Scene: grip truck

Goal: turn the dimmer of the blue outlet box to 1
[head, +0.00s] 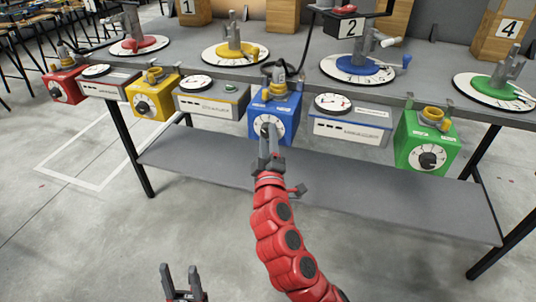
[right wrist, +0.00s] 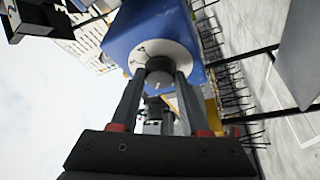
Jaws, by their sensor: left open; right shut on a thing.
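The blue outlet box (head: 286,110) hangs at the front edge of the table, in the middle of the head view. A white dial plate (head: 258,126) is on its front. In the right wrist view the blue box (right wrist: 140,27) shows close up, with the dark dimmer knob (right wrist: 159,74) between my fingertips. My right gripper (head: 268,136) is shut on this knob and hides most of it in the head view; the fingers (right wrist: 160,84) touch its sides. The dial's setting is too small to read. My left gripper (head: 181,270) is open and empty, low at the bottom of the head view.
A red box (head: 65,87), a yellow box (head: 151,104) and a green box (head: 411,153) hang along the same table edge. White metered units (head: 352,128) sit between them. Coloured turntables with grip heads stand on the tabletop (head: 285,51). A grey lower shelf (head: 390,198) lies below.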

